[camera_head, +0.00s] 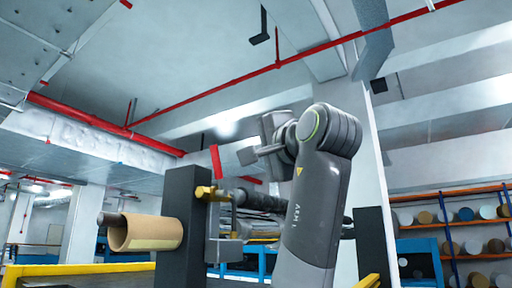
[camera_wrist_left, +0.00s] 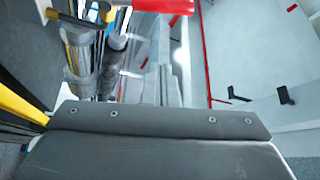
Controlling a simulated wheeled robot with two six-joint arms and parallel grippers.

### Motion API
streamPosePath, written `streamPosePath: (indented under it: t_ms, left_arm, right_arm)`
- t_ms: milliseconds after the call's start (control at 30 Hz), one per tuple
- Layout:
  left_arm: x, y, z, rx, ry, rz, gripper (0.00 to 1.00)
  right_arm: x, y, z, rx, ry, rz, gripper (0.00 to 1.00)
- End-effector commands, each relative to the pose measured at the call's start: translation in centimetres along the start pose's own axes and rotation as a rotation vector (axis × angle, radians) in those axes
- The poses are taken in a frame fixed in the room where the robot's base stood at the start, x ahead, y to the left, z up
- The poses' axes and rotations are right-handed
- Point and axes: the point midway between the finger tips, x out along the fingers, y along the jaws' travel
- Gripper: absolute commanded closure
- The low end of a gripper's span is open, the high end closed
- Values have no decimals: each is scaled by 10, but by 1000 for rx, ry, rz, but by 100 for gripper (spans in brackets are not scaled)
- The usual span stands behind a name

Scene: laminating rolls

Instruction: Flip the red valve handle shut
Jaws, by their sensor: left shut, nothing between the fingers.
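My right gripper is not in view.
A dark post (camera_head: 181,225) carries the valve, with a brown roll (camera_head: 148,232) on a shaft to its left. A dark roller (camera_head: 258,200) runs behind my arm. Yellow rails (camera_head: 75,269) edge the front. Shelves with rolls (camera_head: 455,230) stand far right.

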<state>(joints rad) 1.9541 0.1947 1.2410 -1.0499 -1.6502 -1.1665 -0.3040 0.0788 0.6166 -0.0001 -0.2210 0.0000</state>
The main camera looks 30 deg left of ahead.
Motion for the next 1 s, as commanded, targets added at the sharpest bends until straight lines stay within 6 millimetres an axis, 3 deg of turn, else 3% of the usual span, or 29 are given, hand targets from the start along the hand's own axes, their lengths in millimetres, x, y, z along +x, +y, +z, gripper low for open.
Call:
streamPosePath:
  t_ms: [100, 333, 700, 1000]
  left_arm:
    - [28, -5, 0, 0, -4, 1, 100]
    - [75, -4, 1, -1, -3, 0, 100]
    - [59, -1, 32, -3, 1, -1, 100]
    - [57, 0, 38, 0, 0, 0, 100]
  right_arm:
    - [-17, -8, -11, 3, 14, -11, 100]
    - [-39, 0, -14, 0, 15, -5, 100]
    - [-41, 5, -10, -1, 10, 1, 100]
    - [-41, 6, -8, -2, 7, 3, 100]
